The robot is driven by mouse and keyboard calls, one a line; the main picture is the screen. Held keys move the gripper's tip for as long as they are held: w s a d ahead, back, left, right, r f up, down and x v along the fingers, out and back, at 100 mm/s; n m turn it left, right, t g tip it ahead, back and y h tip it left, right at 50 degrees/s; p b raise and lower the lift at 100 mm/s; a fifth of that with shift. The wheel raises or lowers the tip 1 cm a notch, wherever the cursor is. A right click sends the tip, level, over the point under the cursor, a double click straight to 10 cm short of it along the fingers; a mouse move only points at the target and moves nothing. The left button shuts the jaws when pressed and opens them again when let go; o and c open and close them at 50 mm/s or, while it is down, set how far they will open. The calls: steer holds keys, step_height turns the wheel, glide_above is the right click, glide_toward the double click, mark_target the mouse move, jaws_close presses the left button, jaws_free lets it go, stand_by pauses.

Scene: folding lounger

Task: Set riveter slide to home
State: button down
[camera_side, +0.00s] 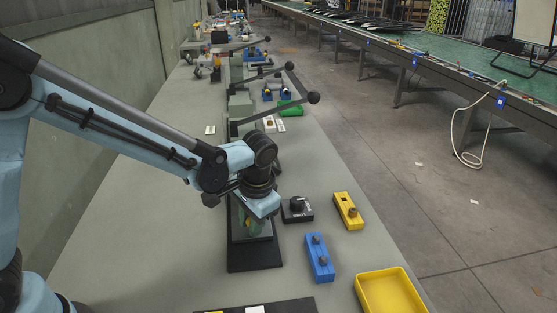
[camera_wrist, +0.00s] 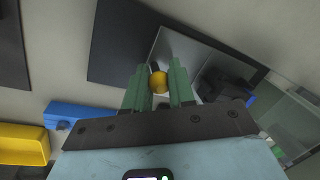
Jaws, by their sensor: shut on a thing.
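The riveter stands on a black base plate (camera_side: 255,259) below my wrist in the side view. Its base (camera_wrist: 122,45) also shows in the wrist view, with a light metal plate (camera_wrist: 172,47) on it. A round yellow knob (camera_wrist: 159,82), which looks like the slide's handle, sits between the green fingers of my gripper (camera_wrist: 158,72). The fingers are shut on this knob. In the side view my gripper (camera_side: 250,226) is low over the base, and the wrist hides most of the slide. How far along its travel the slide stands cannot be told.
Right of the riveter are a black box with a knob (camera_side: 297,209), a yellow block (camera_side: 348,211), a blue block (camera_side: 319,258) and a yellow tray (camera_side: 391,292). Presses with ball-ended levers (camera_side: 313,98) stand behind. The bench (camera_side: 130,240) left of the riveter is clear.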

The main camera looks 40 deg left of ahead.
steer(key=shift+w+a, duration=1.6)
steer(key=shift+w, duration=0.05)
steer(key=c, duration=1)
jaws_free()
steer(key=shift+s+d+r, duration=0.1)
steer(key=shift+d+r, duration=0.05)
steer(key=shift+r, duration=0.35)
step_height(320, 180, up, 11)
steer(key=d, duration=0.2)
steer(key=shift+s, duration=0.2)
